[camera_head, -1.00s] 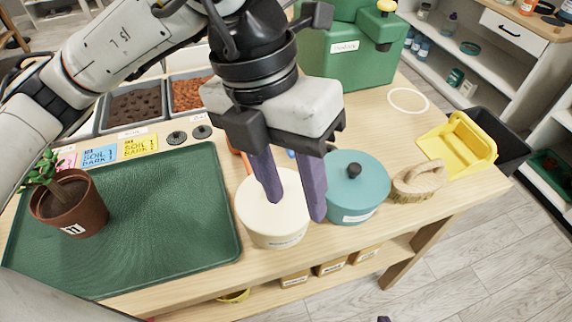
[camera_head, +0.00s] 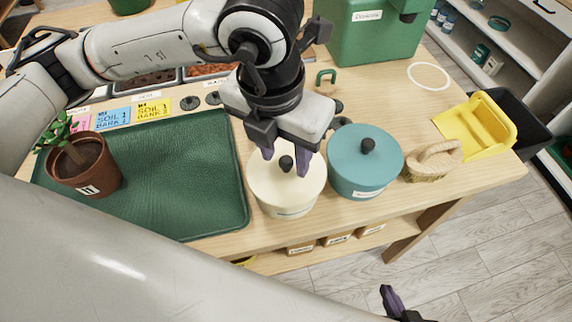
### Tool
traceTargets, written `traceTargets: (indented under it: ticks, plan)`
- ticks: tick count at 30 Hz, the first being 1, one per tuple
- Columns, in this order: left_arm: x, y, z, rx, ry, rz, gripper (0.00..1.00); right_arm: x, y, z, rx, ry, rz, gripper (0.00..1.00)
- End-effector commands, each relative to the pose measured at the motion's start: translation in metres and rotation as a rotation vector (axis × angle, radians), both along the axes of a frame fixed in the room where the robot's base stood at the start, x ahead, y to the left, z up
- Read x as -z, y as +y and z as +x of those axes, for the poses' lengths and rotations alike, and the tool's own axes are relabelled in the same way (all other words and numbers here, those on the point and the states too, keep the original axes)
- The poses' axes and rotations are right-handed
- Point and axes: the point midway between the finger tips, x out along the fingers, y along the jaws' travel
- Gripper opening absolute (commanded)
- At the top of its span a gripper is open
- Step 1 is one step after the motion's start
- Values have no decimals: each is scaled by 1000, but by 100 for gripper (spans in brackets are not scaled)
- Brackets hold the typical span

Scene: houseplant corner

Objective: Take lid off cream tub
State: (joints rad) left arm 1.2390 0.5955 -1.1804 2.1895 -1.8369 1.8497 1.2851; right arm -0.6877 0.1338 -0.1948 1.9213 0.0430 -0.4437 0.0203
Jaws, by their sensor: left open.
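The cream tub (camera_head: 288,207) stands on the wooden table between the green mat and a teal tub. Its cream lid (camera_head: 309,187) is on it, with a dark round knob (camera_head: 286,163) in the middle. My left gripper (camera_head: 286,163) is above the lid, pointing down and open. Its two purple fingers are on either side of the knob, and I cannot tell whether they touch it. My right gripper (camera_head: 392,302) shows only partly at the bottom edge, away from the table; its opening is unclear.
The teal tub (camera_head: 365,172) with a dark knob stands just right of the cream tub. A brush (camera_head: 434,163) and yellow dustpan (camera_head: 477,130) are farther right. A potted plant (camera_head: 87,167) stands on the green mat (camera_head: 170,213) at left. A green dispenser (camera_head: 372,40) stands behind.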

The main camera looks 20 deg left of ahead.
Motion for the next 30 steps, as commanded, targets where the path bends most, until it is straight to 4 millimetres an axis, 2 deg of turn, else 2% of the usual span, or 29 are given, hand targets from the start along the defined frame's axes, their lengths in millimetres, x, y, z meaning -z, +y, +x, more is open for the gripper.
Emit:
traceTargets:
  ticks: [8,15,16,25,30]
  plan:
    - [4,0,1,0,-2,1,41,1,-1,-1,1,2,-1,0]
    - [4,0,1,0,-1,0,2,2,-1,-1,1,3,-2,0]
    - [4,0,1,0,-1,0,0,2,-1,-1,1,3,-2,0]
    - [-1,-1,1,0,-3,-2,0,2,-2,0,2,3,-3,0]
    - [-27,-1,2,-1,-5,-3,0,3,-2,0,1,2,-3,0]
